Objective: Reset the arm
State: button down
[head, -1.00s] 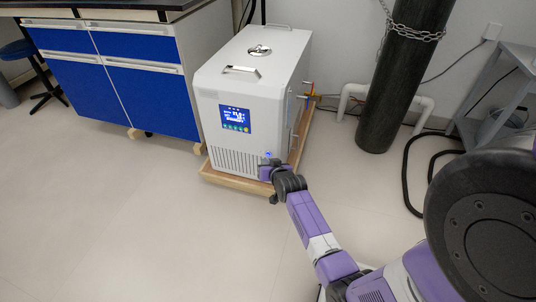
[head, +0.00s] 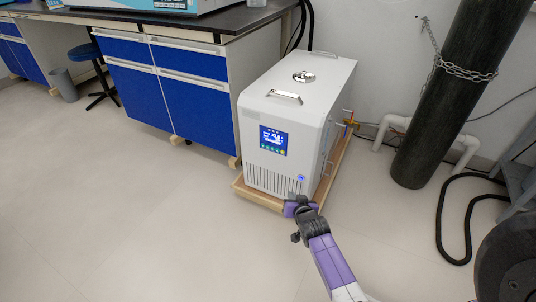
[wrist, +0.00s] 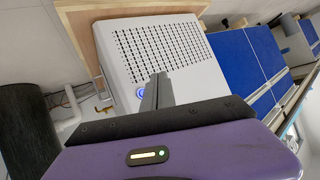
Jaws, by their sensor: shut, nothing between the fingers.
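My arm (head: 330,258) reaches from the lower right toward the front of a white chiller (head: 272,170) in the head view. My gripper (wrist: 158,90) is shut and empty, its fingers together in the wrist view. In the head view its purple hand (head: 298,207) is in front of the chiller's lower right front corner, below the lit blue button (head: 301,178). The wrist view shows the button (wrist: 141,94) just left of the fingers and the vent grille beyond them. A gap seems to separate fingers and panel, but its size is hard to tell.
The chiller stands on a wooden base (head: 248,195). Blue cabinets (head: 196,110) are at its left. A dark gas cylinder (head: 440,110), white pipes (head: 463,160) and a black hose (head: 441,225) are at right. The floor (head: 130,220) at left and front is clear.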

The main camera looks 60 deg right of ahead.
notch_tip(320, 180, up, 8)
jog(key=a+f+n+t+h, duration=0.1)
jog(key=t, duration=0.1)
jog(key=s+a+r+n+t+y, duration=0.15)
jog(key=a+r, duration=0.25)
jog(key=a, duration=0.5)
jog(key=s+a+r+n+t, duration=0.2)
jog(key=a+r+n, duration=0.15)
jog(key=a, duration=0.45)
jog(key=s+a+r+n+t+y, duration=0.1)
jog(key=s+a+r+n+y, duration=0.25)
jog(key=s+a+r, duration=0.45)
jog(key=s+a+r+n+y, duration=0.3)
jog(key=s+a+r+y, duration=0.15)
jog(key=s+a, duration=0.7)
notch_tip(320, 180, up, 32)
jog(key=w+a+p, duration=0.1)
jog(key=a+p, duration=0.1)
jog(key=p, duration=3)
jog(key=shift+w+f+y+p, duration=0.15)
jog(key=shift+y+p, duration=0.2)
jog(key=shift+p, duration=0.05)
